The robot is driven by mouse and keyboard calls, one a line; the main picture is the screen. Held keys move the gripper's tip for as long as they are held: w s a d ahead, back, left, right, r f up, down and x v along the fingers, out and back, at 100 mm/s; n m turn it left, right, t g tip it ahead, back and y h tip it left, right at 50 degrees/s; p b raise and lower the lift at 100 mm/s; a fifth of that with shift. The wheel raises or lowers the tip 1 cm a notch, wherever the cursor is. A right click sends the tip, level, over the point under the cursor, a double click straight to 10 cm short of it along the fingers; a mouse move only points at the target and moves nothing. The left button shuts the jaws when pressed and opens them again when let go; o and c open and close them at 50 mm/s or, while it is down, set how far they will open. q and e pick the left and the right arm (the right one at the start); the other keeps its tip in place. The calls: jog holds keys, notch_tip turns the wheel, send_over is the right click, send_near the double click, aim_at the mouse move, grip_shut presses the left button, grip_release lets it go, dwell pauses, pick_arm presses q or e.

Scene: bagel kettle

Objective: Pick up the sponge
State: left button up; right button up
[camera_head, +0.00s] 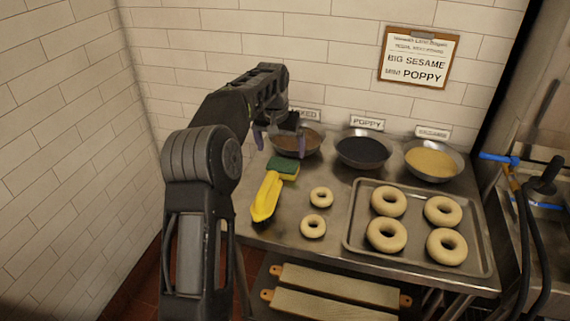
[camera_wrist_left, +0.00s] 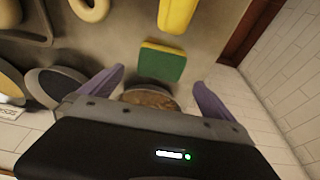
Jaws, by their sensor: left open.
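The sponge (camera_head: 283,167), dark green with a yellow side, lies on the steel table near its left edge, just behind a yellow scoop-like object. It also shows in the left wrist view (camera_wrist_left: 161,63), upper middle, ahead of the fingers. My left gripper (camera_head: 279,143) is open and empty above the back left of the table, near the leftmost bowl and behind the sponge. In the left wrist view its two purple fingers (camera_wrist_left: 160,88) are wide apart, with a bowl seen between them. My right gripper is in neither view.
The yellow object (camera_head: 265,197) lies in front of the sponge. Bowls with brown (camera_head: 299,138), black (camera_head: 363,150) and yellow (camera_head: 433,161) contents stand at the back. Two small bagels (camera_head: 313,226) lie right of the sponge, beside a tray (camera_head: 352,239) of larger bagels. A wall is left.

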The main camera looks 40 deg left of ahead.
aim_at(283, 164)
pick_arm(q)
jog(key=shift+x, duration=1.3)
jog(key=p+x, duration=0.2)
jog(key=x, duration=0.3)
jog(key=shift+w+a+f, duration=0.1)
jog(key=shift+w+a, duration=0.05)
jog(key=shift+w, duration=0.05)
jog(key=shift+c, duration=0.2)
jog(key=c, duration=1.1)
